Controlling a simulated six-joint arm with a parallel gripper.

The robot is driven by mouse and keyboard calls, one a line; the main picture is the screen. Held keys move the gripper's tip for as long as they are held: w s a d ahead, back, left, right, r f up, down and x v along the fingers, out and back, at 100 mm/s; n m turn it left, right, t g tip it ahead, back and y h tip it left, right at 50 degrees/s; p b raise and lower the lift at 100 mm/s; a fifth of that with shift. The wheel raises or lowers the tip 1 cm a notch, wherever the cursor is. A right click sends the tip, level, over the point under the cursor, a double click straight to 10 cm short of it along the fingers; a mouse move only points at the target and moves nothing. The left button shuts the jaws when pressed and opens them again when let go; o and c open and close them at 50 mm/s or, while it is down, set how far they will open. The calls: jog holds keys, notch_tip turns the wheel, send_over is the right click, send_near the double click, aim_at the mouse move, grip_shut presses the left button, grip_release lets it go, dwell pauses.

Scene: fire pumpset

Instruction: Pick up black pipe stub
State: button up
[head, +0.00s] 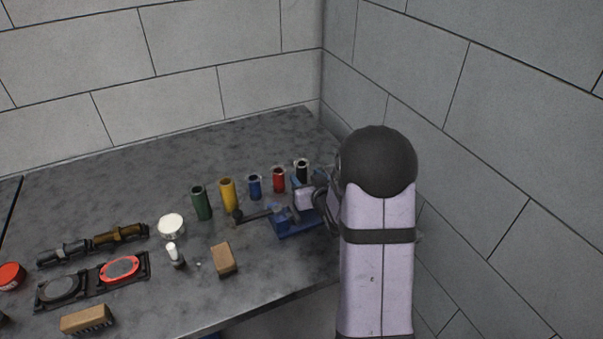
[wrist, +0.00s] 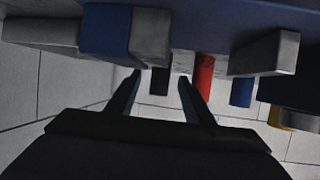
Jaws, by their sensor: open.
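The black pipe stub (head: 302,171) stands upright at the right end of a row of coloured pipe stubs, near the wall corner. In the wrist view the black stub (wrist: 160,82) shows between and beyond my two fingers, near their tips. My gripper (wrist: 160,79) is open and empty, its fingers apart on either side of the stub in that picture. Whether they are level with it is unclear. In the head view my arm hides most of the gripper, which is just right of the stub.
Red (head: 278,180), blue (head: 254,187), yellow (head: 228,195) and green (head: 202,203) stubs stand left of the black one. A blue vise (head: 296,228) sits in front of the row. The red stub (wrist: 204,78) is close to my right finger in the wrist view. Walls border the table behind and right.

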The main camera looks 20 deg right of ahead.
aim_at(303, 174)
jog(key=shift+p+x, duration=0.65)
jog(key=shift+x, duration=1.75)
jog(key=shift+r, duration=0.1)
jog(key=shift+w+r, duration=0.1)
grip_shut()
